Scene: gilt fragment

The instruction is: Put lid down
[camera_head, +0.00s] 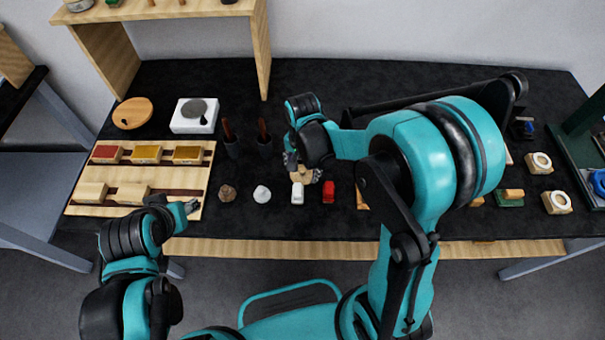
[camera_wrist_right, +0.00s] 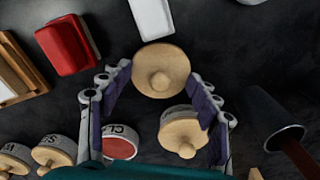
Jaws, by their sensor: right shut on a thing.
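A round wooden lid with a knob (camera_wrist_right: 160,72) is between the fingertips of my right gripper (camera_wrist_right: 160,78), which is shut on it. In the head view my right gripper (camera_head: 291,163) is over the middle of the table, partly hidden by its arm, with pale wood (camera_head: 304,174) beside it. In the right wrist view a jar with red contents and no lid (camera_wrist_right: 120,141) stands at the lower left between the fingers. A lidded jar (camera_wrist_right: 181,136) is right of it. My left gripper (camera_head: 188,206) is by the wooden tray's front right corner; its opening is unclear.
Other lidded jars (camera_wrist_right: 54,151) stand at lower left in the wrist view. A dark cup (camera_head: 265,148) stands left of my right gripper. The wooden tray (camera_head: 82,177) holds several blocks.

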